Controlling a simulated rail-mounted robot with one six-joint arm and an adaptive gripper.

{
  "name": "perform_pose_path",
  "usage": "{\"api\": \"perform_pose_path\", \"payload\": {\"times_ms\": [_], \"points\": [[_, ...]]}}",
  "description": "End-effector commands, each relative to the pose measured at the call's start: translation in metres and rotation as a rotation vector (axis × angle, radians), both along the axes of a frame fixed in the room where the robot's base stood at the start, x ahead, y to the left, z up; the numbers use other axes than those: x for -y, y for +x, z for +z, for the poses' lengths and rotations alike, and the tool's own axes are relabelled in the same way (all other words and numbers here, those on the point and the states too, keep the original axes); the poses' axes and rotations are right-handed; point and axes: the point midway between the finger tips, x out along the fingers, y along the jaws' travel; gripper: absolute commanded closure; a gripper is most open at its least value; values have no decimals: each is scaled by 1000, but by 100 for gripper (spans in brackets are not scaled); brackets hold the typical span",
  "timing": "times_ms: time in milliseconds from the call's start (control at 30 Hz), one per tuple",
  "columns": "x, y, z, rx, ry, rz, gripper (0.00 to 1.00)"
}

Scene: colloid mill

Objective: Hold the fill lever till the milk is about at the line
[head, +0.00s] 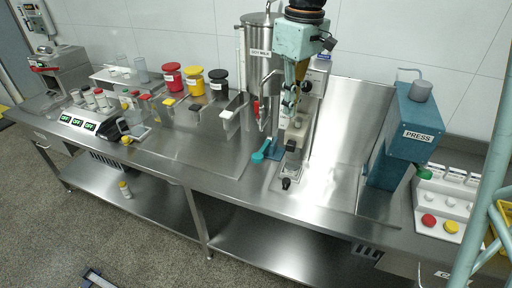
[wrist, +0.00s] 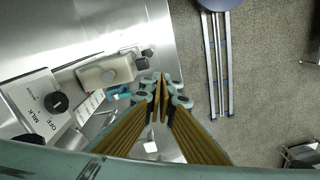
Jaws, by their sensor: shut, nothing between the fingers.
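My gripper (head: 288,110) points down in front of the mill column, fingers together and empty; the wrist view also shows its closed tips (wrist: 160,88). A steel tank (head: 259,58) with a milk label stands behind it to the left. A red handle (head: 256,108) hangs at the tank's lower front. A teal round-ended piece (head: 262,152) is low beside the mill; a teal part (wrist: 120,92) shows left of my fingertips in the wrist view. I cannot tell which part is the fill lever. I cannot make out a milk level or line.
A panel with a black knob (wrist: 56,102), marked OFF and MILK, is beside a beige block (wrist: 104,73). The blue press (head: 405,130) stands right. Red, yellow and black-lidded jars (head: 195,82) stand left.

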Motion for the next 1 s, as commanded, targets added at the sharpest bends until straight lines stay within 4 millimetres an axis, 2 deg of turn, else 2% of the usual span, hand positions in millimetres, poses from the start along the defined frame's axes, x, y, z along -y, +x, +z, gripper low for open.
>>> {"api": "perform_pose_path", "payload": {"times_ms": [567, 1000], "points": [[-35, 55, -33, -50, -3, 144, 100], [-63, 90, -67, -88, -3, 253, 100]]}}
